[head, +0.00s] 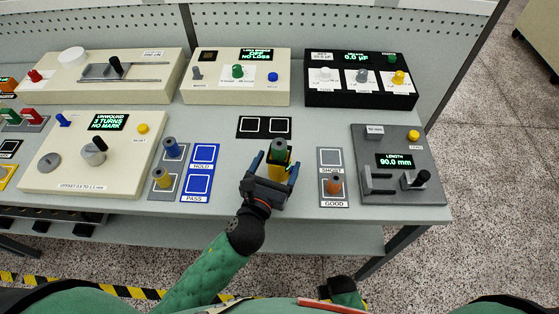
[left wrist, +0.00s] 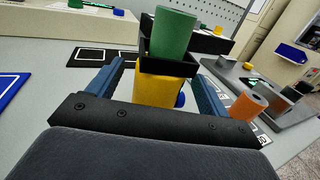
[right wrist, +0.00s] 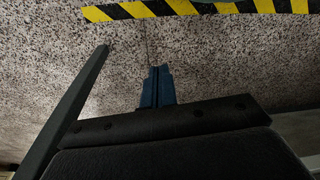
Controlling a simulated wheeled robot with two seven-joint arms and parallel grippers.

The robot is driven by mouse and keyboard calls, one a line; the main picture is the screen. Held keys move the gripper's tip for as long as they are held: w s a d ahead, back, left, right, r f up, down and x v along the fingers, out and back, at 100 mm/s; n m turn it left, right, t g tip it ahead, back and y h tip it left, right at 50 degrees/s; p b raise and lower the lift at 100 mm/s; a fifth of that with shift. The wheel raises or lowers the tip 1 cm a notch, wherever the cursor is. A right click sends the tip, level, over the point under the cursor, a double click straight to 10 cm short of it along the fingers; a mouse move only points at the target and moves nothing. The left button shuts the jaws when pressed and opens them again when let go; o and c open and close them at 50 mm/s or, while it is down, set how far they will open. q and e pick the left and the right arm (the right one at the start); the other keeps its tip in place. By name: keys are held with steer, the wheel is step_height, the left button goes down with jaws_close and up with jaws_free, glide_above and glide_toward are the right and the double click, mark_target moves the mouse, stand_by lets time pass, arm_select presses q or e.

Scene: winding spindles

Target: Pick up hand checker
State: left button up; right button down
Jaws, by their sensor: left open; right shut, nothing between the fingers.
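The hand checker (head: 271,170), a yellow body with a black cradle on top, stands upright on the table's front middle. A green spindle (head: 279,148) sits in its cradle. In the left wrist view the yellow body (left wrist: 158,90) and the green spindle (left wrist: 172,35) stand between the blue fingers, with a small blue knob (left wrist: 180,100) at one side. My left gripper (head: 277,168) is open, one finger on each side of the checker. Whether the fingers touch it I cannot tell. My right gripper (right wrist: 157,85) is shut and empty over the speckled floor.
A black tray with two squares (head: 265,127) lies behind the checker. The blue hold/pass pads (head: 200,172) are left; the short/good tray (head: 331,158) with an orange spindle (head: 334,186) is right. A grey length gauge (head: 399,190) stands further right. Several instrument boxes line the back.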

arm_select(q)
steer(key=x, duration=0.1)
steer(key=p+x, duration=0.1)
steer(key=x, duration=0.1)
steer(key=shift+r, duration=0.2)
steer(key=shift+w+d+f, duration=0.15)
steer(key=shift+w+f, duration=0.05)
steer(key=shift+w, duration=0.25)
arm_select(e)
steer(key=f, duration=0.3)
steer(key=d+f, duration=0.1)
steer(key=shift+s+f, duration=0.3)
steer(key=shift+s, duration=0.05)
arm_select(q)
steer(key=c, duration=1.2)
steer(key=shift+r, duration=0.1)
steer(key=shift+r, duration=0.1)
